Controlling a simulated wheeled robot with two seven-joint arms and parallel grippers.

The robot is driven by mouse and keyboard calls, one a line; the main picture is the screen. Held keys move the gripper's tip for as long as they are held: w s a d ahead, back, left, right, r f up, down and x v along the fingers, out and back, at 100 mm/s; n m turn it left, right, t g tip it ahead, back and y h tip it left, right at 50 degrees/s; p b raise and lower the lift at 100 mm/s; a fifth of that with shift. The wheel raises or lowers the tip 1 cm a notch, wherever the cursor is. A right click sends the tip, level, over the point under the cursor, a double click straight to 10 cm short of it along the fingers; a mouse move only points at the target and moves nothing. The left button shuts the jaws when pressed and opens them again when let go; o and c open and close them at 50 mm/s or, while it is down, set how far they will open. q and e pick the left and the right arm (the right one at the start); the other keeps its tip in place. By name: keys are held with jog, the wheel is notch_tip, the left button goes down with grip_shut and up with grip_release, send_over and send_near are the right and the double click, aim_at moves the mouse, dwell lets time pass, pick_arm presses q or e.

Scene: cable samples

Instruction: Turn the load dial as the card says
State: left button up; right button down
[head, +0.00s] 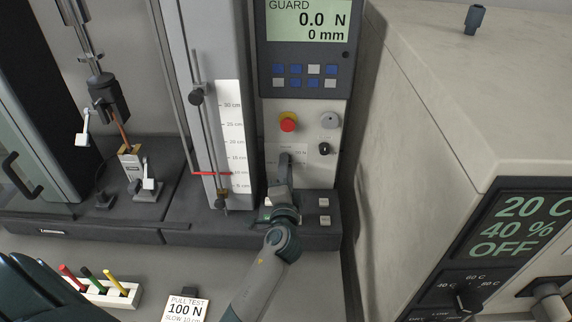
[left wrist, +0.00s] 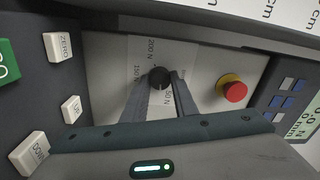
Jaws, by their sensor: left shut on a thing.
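The load dial (left wrist: 159,76) is a small black knob on a pale panel in the left wrist view. Marks for 200 N, 150 N and 50 N show around it; which mark it points to I cannot tell. My left gripper (head: 284,160) is shut on the dial, a finger on each side of it in the left wrist view. In the head view the gripper covers the dial. The card (head: 186,308) lies on the bench at the bottom and reads "PULL TEST 100 N", with a smaller line about slow and 10 cm. My right gripper is not in view.
The display (head: 308,20) above reads GUARD, 0.0 N, 0 mm. A grey cabinet (head: 440,110) stands right. A white rack (head: 105,290) holds coloured cable samples.

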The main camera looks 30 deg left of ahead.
pick_arm(q)
jog(key=shift+r+m+h+p, duration=0.15)
jog(key=shift+m+p, duration=0.75)
jog(key=shift+m, duration=1)
jog(key=shift+m+h+p, duration=0.15)
jog(key=shift+m+p, duration=0.75)
jog(key=shift+m, duration=1)
jog(key=o, duration=1)
jog(key=shift+w, duration=0.1)
jog(key=shift+o, duration=0.2)
jog(key=shift+s+f, duration=0.2)
jog(key=b+v, duration=0.6)
jog(key=v, duration=1.1)
